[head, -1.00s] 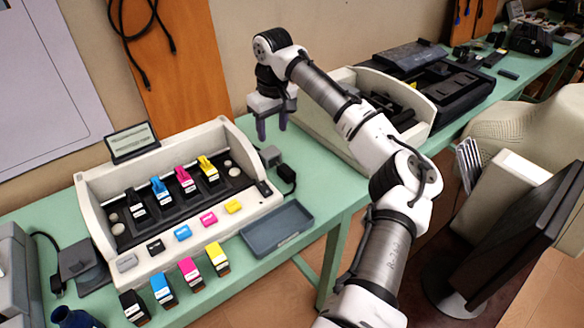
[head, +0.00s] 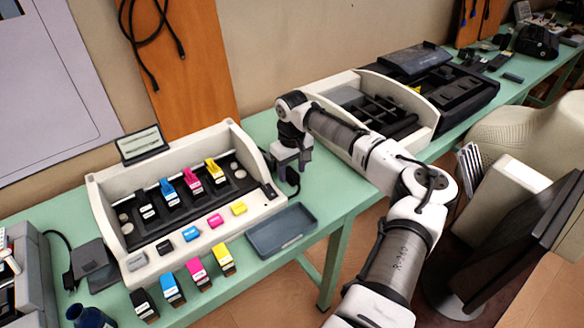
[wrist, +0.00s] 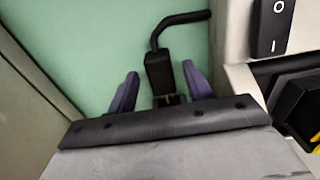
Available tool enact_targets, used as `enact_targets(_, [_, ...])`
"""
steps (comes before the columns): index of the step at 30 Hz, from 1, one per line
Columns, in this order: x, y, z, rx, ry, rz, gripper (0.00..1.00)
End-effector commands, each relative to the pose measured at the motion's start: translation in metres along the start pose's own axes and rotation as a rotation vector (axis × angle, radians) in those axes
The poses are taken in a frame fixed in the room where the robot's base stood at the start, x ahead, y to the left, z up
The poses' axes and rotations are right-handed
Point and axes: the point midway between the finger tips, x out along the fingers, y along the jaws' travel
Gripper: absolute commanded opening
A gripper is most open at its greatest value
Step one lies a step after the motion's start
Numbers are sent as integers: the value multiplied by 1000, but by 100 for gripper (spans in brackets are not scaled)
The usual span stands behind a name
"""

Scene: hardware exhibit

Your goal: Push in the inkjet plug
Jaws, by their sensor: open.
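The black plug (head: 293,178) with its cord is on the green table, at the right end of the white inkjet unit (head: 145,273). In the wrist view the plug (wrist: 159,74) lies between my two purple fingers, closer to the right one, with metal prongs partly showing at its near end. My gripper (head: 292,162) is open, low over the table beside the plug. Whether a finger touches the plug, I cannot tell. The grey socket block beside the plug is hidden behind my gripper in the head view.
A rocker switch (wrist: 272,26) is on the unit's side, just right of my gripper. A blue-grey tray (head: 281,232) and several ink cartridges (head: 197,273) lie in front. An open-topped machine (head: 432,105) stands to the right, with some bare table between.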

Motion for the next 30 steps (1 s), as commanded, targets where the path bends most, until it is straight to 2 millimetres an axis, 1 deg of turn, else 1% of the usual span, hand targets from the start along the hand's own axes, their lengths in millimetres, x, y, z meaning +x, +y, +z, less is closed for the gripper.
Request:
enact_targets(4, [6,0,0,0,-1,1,51])
enact_targets(11, [6,0,0,0,0,1,51])
enact_targets(22, [6,0,0,0,0,1,2])
enact_targets(23, [6,0,0,0,0,1,0])
enact_targets(28, [6,0,-1,-1,1,0,0])
enact_targets(30, [4,-1,-4,-2,3,0,0])
